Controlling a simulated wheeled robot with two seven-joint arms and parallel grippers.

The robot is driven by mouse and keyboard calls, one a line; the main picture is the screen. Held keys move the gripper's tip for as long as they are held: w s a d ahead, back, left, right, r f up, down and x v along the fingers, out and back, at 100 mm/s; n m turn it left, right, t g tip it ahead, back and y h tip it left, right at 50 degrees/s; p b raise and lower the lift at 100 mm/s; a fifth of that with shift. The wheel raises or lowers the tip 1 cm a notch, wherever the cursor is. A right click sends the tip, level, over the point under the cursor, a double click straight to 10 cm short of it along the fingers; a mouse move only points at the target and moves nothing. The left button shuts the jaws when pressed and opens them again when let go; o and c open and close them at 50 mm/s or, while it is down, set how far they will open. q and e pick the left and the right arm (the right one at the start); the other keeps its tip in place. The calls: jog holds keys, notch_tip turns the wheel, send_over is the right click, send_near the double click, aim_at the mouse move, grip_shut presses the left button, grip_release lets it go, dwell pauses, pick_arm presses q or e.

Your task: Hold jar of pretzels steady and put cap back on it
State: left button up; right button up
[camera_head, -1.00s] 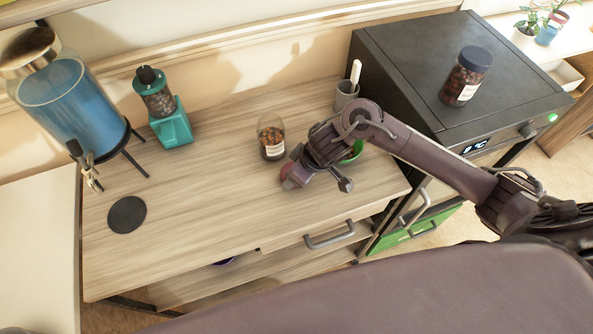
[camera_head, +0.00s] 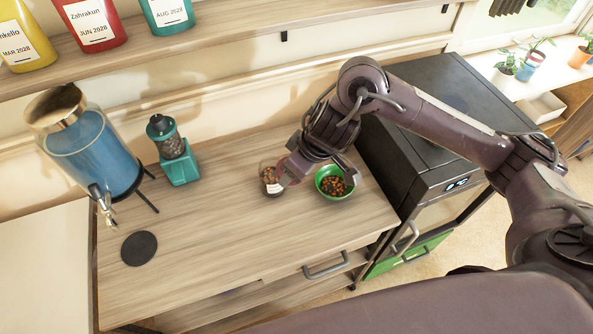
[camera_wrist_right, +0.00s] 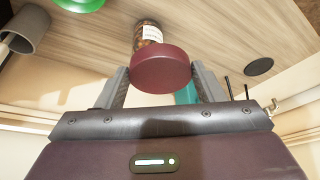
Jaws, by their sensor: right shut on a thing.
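The open clear jar (camera_head: 270,183), with brown contents and a white label, stands on the wooden counter (camera_head: 215,215). It also shows in the right wrist view (camera_wrist_right: 149,33), beyond the cap. My right gripper (camera_head: 298,168) is shut on the round dark red cap (camera_wrist_right: 160,72). In the head view the cap (camera_head: 290,170) is close to the jar's right side and partly covers it. I cannot tell whether they touch. My left gripper is not in view, and nothing holds the jar.
A green bowl (camera_head: 334,183) of brown pieces sits right of the jar. A teal grinder (camera_head: 175,155), a blue drink dispenser (camera_head: 92,150) and a black round mat (camera_head: 139,248) are at left. A black appliance (camera_head: 420,115) stands at right. The front middle counter is clear.

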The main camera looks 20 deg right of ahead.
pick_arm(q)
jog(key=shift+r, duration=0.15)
pick_arm(e)
jog(key=shift+r, duration=0.3)
jog(key=shift+w+r, duration=0.1)
jog(key=shift+w+r, duration=0.1)
jog(key=shift+r, duration=0.05)
jog(key=shift+w+d+r+m+t+h+b, duration=0.15)
jog(key=shift+r+m+b, duration=0.15)
jog(key=shift+m+b, duration=0.2)
jog(key=shift+w+d+r+m+t+h+b, duration=0.15)
jog(key=shift+r+m+b, duration=0.1)
jog(key=shift+m+b, duration=0.25)
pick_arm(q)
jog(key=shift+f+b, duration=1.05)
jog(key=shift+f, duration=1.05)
pick_arm(e)
jog(key=shift+w+d+r+m+h, duration=0.1)
jog(key=shift+d+r+m+h, duration=0.3)
jog(key=shift+d+m, duration=0.4)
jog(key=shift+w+d+r+m+h, duration=0.1)
jog(key=shift+d+r+m+h, duration=0.2)
jog(key=shift+d+m, duration=0.55)
jog(key=shift+d+r+m+h, duration=0.3)
jog(key=shift+d+r+m, duration=0.25)
jog(key=shift+m, duration=0.4)
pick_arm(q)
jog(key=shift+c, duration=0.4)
pick_arm(e)
jog(key=shift+d+f, duration=0.1)
